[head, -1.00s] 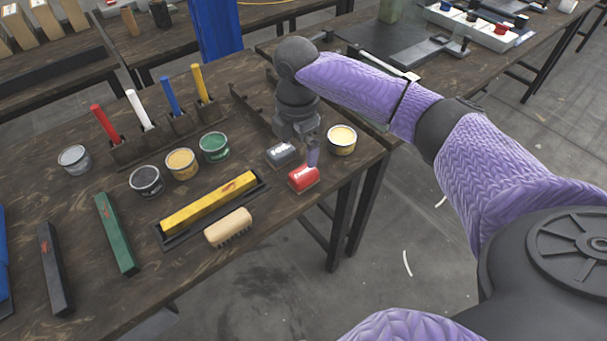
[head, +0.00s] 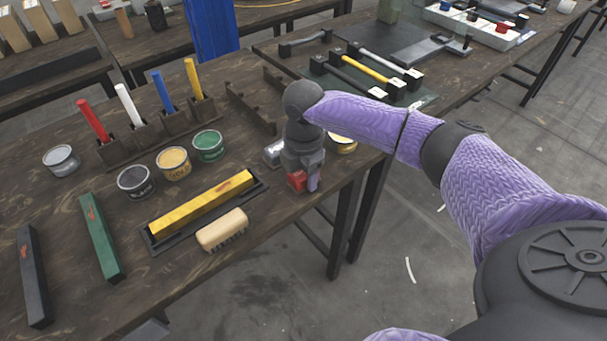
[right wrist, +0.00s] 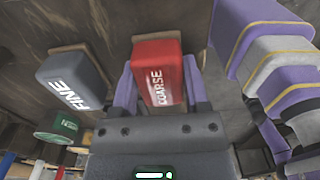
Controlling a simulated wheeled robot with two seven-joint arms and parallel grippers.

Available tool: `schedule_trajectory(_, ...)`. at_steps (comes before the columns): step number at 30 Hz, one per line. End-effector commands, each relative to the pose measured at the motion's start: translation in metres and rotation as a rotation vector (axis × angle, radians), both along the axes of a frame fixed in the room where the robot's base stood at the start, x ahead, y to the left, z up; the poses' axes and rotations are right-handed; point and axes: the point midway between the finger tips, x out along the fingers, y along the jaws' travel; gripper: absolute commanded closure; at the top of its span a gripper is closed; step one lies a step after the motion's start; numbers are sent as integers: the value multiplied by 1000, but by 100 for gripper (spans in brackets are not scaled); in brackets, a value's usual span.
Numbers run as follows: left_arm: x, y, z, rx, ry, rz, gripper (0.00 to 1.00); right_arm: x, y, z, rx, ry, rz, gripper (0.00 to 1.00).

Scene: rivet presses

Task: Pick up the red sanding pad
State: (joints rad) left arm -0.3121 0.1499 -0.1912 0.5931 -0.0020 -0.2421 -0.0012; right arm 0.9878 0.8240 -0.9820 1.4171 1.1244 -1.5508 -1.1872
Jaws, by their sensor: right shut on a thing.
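The red sanding pad (head: 296,180), marked COARSE, is near the table's front right edge, partly hidden by my right gripper (head: 306,182). In the right wrist view the red sanding pad (right wrist: 158,72) sits between the two purple fingers of my right gripper (right wrist: 160,88), which is shut on it. I cannot tell whether the pad is clear of the table. The grey pad marked FINE (right wrist: 72,84) lies beside it, apart from the fingers; it also shows in the head view (head: 273,151). My left gripper is not in view.
A wooden brush (head: 222,230) and a yellow bar in a black tray (head: 259,188) lie to the left. Several tins and coloured-handled tools stand farther left. The table edge is close on the right.

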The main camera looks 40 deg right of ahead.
Motion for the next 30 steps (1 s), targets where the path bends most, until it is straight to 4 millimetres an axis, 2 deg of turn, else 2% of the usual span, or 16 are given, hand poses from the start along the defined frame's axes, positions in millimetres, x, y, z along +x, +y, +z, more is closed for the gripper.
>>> schedule_trajectory(1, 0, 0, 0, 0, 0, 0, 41, 0, 0, 0, 0, 0, 0, 80)
schedule_trajectory(4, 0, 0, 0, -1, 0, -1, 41, 0, 0, 0, 0, 0, 0, 100)
schedule_trajectory(11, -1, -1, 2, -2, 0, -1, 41, 0, 0, 3, 0, -1, 0, 100)
schedule_trajectory(21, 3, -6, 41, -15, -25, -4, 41, 1, 0, 87, 1, -6, 1, 100)
schedule_trajectory(25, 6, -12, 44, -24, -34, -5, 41, 1, 0, 100, 1, -2, 0, 100)
schedule_trajectory(30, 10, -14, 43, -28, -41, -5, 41, 0, 0, 100, 1, 0, 0, 100)
